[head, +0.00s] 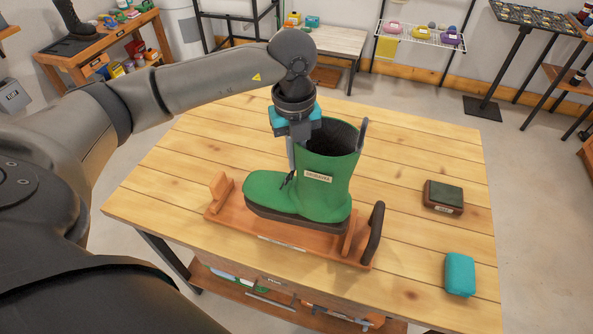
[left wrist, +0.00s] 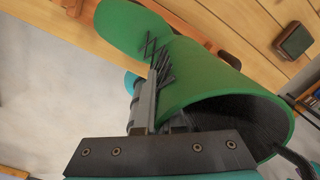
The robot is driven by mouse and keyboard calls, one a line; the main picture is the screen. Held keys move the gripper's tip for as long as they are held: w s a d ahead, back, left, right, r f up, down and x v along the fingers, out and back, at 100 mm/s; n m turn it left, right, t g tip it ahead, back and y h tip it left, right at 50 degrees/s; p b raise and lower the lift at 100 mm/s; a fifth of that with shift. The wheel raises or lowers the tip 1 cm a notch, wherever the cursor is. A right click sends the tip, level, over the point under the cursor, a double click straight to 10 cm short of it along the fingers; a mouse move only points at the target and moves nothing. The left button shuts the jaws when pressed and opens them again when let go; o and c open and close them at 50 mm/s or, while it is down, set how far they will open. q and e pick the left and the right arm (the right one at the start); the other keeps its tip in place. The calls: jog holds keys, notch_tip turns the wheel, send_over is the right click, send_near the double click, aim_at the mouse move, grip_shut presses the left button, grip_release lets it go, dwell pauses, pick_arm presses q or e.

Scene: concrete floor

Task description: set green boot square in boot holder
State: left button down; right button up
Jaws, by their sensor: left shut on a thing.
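The green boot (head: 325,190) stands upright in the wooden boot holder (head: 225,213), toe to the left, in the head view. Its dark sole is over the holder's base, between the left end block and the right upright. I cannot tell whether the sole rests fully on the base. My left gripper (head: 291,165) comes down from above and is shut on the boot's shaft wall at the laced front. In the left wrist view the boot (left wrist: 205,75) fills the middle, its dark opening at the lower right. My right gripper is not in view.
The holder stands on a wooden table (head: 180,180). A dark brush or block (head: 443,197) and a teal sponge-like block (head: 460,274) lie to the right. A dark curved handle (head: 374,233) rises at the holder's right end. The table's left and far areas are clear.

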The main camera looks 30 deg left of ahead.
aim_at(297, 188)
pick_arm(q)
jog(key=shift+w+f, duration=0.1)
jog(key=shift+f, duration=2.4)
jog(key=c, duration=1.4)
grip_release()
jog(key=shift+f, duration=0.1)
jog(key=shift+c, duration=0.2)
jog(key=o, duration=0.4)
jog(key=shift+r, duration=0.3)
jog(key=r, duration=1.1)
jog(key=shift+s+a+r, duration=0.1)
jog(key=shift+s+r, duration=0.15)
jog(key=shift+r, duration=0.15)
